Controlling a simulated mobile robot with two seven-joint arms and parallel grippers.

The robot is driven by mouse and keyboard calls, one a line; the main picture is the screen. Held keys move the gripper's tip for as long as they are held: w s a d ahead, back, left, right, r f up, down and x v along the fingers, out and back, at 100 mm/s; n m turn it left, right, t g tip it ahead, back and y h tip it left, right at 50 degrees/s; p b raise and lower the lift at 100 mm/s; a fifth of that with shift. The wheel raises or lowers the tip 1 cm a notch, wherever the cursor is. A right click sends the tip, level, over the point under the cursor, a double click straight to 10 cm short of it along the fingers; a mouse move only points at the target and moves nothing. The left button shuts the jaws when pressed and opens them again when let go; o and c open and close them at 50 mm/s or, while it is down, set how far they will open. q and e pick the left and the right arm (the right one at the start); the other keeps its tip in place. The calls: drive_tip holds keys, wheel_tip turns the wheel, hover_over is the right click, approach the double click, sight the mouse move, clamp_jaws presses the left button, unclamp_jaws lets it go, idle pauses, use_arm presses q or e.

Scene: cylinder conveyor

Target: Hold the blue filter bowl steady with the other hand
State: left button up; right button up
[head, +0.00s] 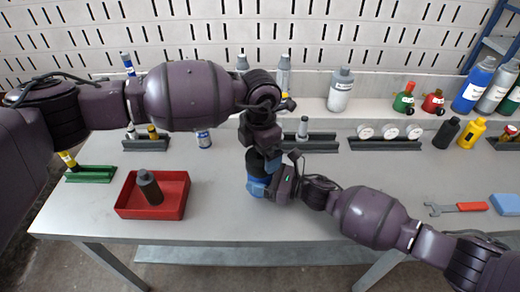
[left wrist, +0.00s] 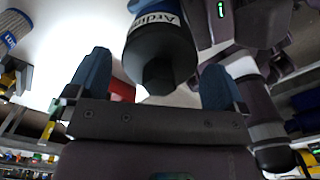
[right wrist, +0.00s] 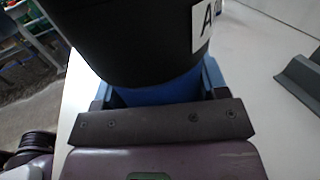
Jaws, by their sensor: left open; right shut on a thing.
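The blue filter bowl (right wrist: 162,91) sits between the fingers of my right gripper (right wrist: 157,80) in the right wrist view. A black filter head with a white label (right wrist: 135,40) is above the bowl. My right gripper is shut on the bowl, near the table's middle in the head view. In the left wrist view, the black head (left wrist: 160,55) with its hex-shaped end lies between the spread blue fingers of my left gripper (left wrist: 156,72). My left gripper is open above the filter, with gaps beside the head.
A red tray (head: 124,208) holding a dark bottle (head: 150,186) stands at the left. A red-handled wrench (head: 455,208) and a blue block (head: 506,204) lie at the right. Racks, bottles and gauges line the back. The front middle of the table is clear.

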use_arm(q)
drive_tip(key=shift+n, duration=0.6)
drive_tip(key=shift+f, duration=0.15)
drive_tip(key=shift+f, duration=1.1)
drive_tip(key=c, duration=1.1)
drive_tip(key=m, duration=0.4)
drive_tip(key=shift+m, duration=1.1)
